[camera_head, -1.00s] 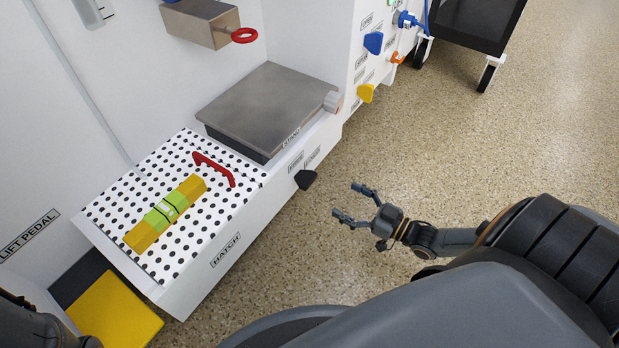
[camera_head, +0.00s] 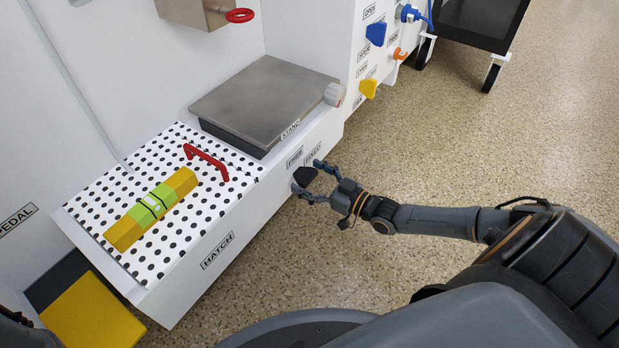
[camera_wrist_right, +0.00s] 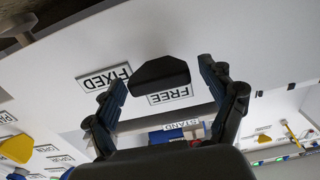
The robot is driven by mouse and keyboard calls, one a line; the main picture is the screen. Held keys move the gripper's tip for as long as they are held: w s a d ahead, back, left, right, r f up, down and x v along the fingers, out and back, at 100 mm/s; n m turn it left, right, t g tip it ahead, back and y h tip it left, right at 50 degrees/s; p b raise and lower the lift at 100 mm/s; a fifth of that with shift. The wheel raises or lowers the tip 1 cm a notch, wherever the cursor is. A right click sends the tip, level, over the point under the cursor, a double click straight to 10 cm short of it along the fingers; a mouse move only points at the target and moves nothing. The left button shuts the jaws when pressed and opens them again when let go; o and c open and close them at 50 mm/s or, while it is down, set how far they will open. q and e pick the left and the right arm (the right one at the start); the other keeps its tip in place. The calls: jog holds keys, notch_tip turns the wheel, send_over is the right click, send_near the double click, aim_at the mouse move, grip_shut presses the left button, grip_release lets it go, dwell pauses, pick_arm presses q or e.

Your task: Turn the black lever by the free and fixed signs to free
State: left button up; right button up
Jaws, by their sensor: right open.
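The black lever (camera_head: 304,176) sticks out from the white front panel below the stand, beside the free sign (camera_head: 294,158) and the fixed sign (camera_head: 313,151). In the right wrist view the lever (camera_wrist_right: 160,72) lies between the fixed sign (camera_wrist_right: 103,78) and the free sign (camera_wrist_right: 170,97). My right gripper (camera_head: 308,178) is open, with one finger on each side of the lever in the head view. I cannot tell whether the fingers touch it. The right wrist view also shows both open fingers (camera_wrist_right: 160,78). My left gripper is not in view; only a dark arm part shows at bottom left.
A dotted hatch (camera_head: 190,225) with a red handle (camera_head: 206,160) and a yellow-green bar (camera_head: 152,207) lies left of the lever. A grey stand plate (camera_head: 262,98) is above it. Blue (camera_head: 376,33) and yellow (camera_head: 368,88) levers are on the panel. Open floor lies to the right.

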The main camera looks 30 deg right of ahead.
jog(key=c, duration=1.2)
jog(key=shift+o, duration=0.2)
jog(key=n+p, duration=0.3)
jog(key=p, duration=0.1)
jog(key=shift+r, duration=0.2)
jog(key=n+p, duration=0.2)
jog(key=n, duration=0.1)
jog(key=shift+a+f+n+p, duration=0.1)
jog(key=shift+n+p, duration=0.25)
jog(key=shift+n, duration=0.05)
jog(key=n+p, duration=0.1)
jog(key=n, duration=0.1)
jog(key=shift+s+f+n, duration=0.1)
jog(key=shift+n, duration=0.2)
jog(key=n+p, duration=0.1)
jog(key=n, duration=0.1)
jog(key=shift+a+f+n, duration=0.1)
jog(key=shift+n, duration=0.3)
jog(key=n, duration=0.2)
jog(key=shift+f+n, duration=0.1)
jog(key=shift+n, duration=1.8)
jog(key=shift+f, duration=0.1)
